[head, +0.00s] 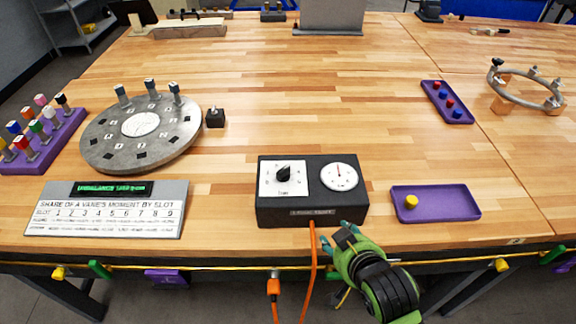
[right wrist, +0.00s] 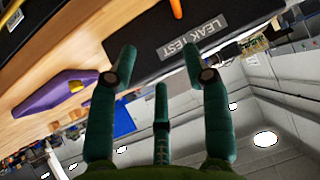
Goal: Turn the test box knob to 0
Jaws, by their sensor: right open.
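The test box (head: 311,211) is a black box near the table's front edge, with a white dial plate carrying a black knob (head: 284,173) on the left and a round white gauge (head: 339,176) on the right. The knob's pointer appears to point roughly upward; its numbers are too small to read. My right gripper (head: 337,241) is open and empty, just in front of the box's lower right corner. In the right wrist view its spread fingers (right wrist: 158,62) face the box front with the "LEAK TEST" label (right wrist: 193,37). The knob is out of that view. My left gripper is not in view.
An orange cable (head: 313,250) hangs from the box front over the table edge. A purple tray (head: 436,204) with a yellow piece lies to the right. A slotted disc (head: 142,127) and display panel (head: 107,209) stand left. Bare table lies behind the box.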

